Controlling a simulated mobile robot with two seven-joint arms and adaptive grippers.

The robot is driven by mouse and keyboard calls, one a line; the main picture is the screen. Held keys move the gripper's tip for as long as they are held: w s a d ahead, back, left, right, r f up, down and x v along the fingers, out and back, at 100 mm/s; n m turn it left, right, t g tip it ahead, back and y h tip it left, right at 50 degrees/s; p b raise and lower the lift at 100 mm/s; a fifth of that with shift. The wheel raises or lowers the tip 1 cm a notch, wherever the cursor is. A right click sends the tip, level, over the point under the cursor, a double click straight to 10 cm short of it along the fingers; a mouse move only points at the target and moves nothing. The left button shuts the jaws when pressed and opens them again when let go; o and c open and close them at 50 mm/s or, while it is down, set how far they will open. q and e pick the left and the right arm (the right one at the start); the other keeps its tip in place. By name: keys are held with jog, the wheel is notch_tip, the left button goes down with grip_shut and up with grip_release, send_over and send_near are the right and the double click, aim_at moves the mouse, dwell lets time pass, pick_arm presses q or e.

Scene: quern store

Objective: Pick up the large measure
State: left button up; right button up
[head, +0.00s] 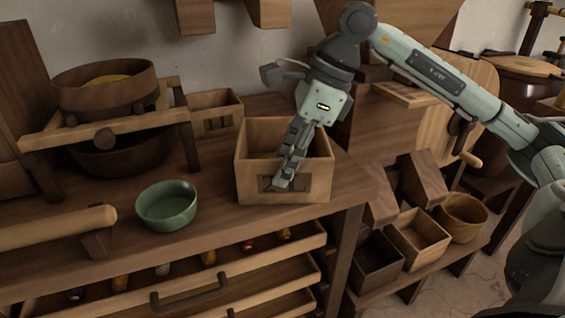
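A square, open-topped wooden box (250,185) stands upright on the bench near its right end, with a dark mark on its front wall. It looks like the large measure. My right gripper (283,180) reaches down from the upper right over this box. Its fingers overlap the box's opening and front wall in the head view, and the tips cover part of the mark. The fingers line up as one bundle, so I cannot tell their gap or whether they touch the wall. The box's inside is partly hidden. My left gripper is out of view.
A green bowl (166,206) stands left of the box. A smaller wooden box (214,108) is behind. A sieve (105,92) rests on a wooden frame at left. Open drawers lie below. Smaller boxes (418,240) and a round tub (462,216) sit on a low shelf at right.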

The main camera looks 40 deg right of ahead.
aim_at(268, 200)
jog(key=shift+x, duration=2.1)
jog(key=shift+f+b, duration=0.25)
jog(key=shift+b, duration=0.2)
grip_shut()
